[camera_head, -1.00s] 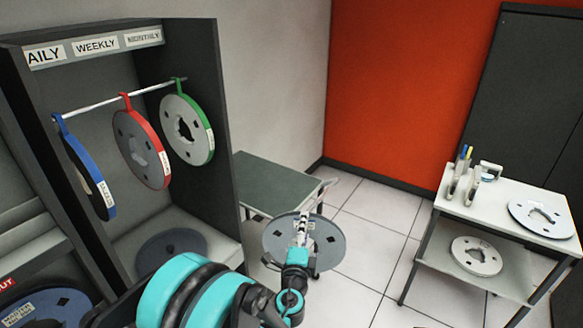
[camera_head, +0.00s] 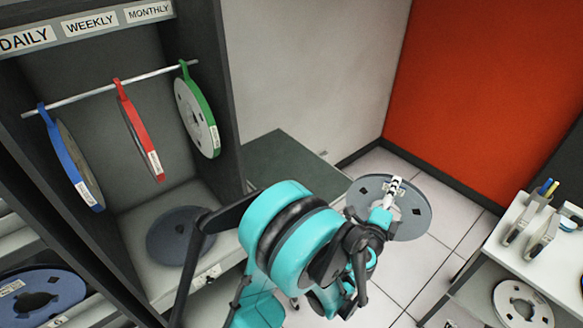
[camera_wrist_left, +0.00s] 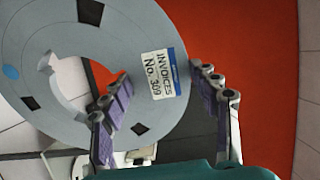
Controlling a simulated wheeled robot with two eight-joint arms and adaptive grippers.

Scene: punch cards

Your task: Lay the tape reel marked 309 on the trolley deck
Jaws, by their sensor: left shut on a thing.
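A grey tape reel (camera_head: 413,218) with dark diamond marks is in my left gripper (camera_head: 388,201), held in the air over the tiled floor in the head view. In the left wrist view its label reads INVOICES No. 309 on the reel's face (camera_wrist_left: 115,35). My left gripper's fingers (camera_wrist_left: 160,105) are shut on the reel near that label. The trolley's green deck (camera_head: 290,160) is beside the rack, left of the reel in the picture. The visible part of the deck is bare; my arm hides its near part. My right gripper is not in view.
A dark rack (camera_head: 190,60) at left carries blue (camera_head: 70,160), red (camera_head: 138,128) and green-rimmed (camera_head: 197,117) reels on a rod. A dark reel (camera_head: 180,235) lies on its shelf. A white table (camera_head: 535,240) at right has another reel (camera_head: 522,303) on its lower shelf.

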